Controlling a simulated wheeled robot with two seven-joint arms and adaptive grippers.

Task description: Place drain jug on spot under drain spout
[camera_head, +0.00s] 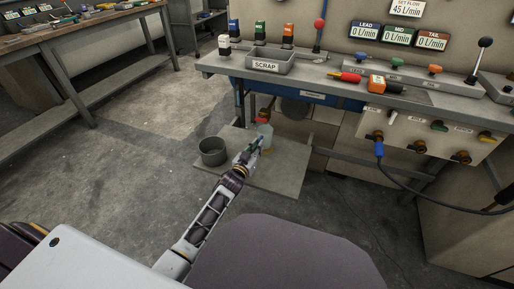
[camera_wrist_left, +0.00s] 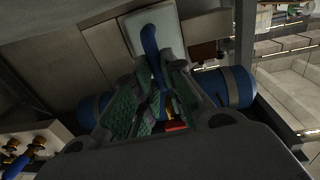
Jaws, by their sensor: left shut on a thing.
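The pale drain jug (camera_head: 266,137) is low under the bench in the head view, just behind my left gripper (camera_head: 254,148). In the left wrist view the pale jug (camera_wrist_left: 137,31) shows at the top, with a blue handle (camera_wrist_left: 150,45) reaching down between the green-padded fingers of my left gripper (camera_wrist_left: 157,80). The gripper is shut on that handle. A red part (camera_wrist_left: 176,126) with brass above it, perhaps the drain valve, is near the fingers. I cannot make out the spout opening or the spot. My right gripper is out of view.
A low board (camera_head: 285,178) lies under the bench, with a grey bucket (camera_head: 213,151) at its left. A blue tank (camera_wrist_left: 238,87) runs behind the fingers. The bench (camera_head: 330,88) overhangs the jug. Floor at left is clear.

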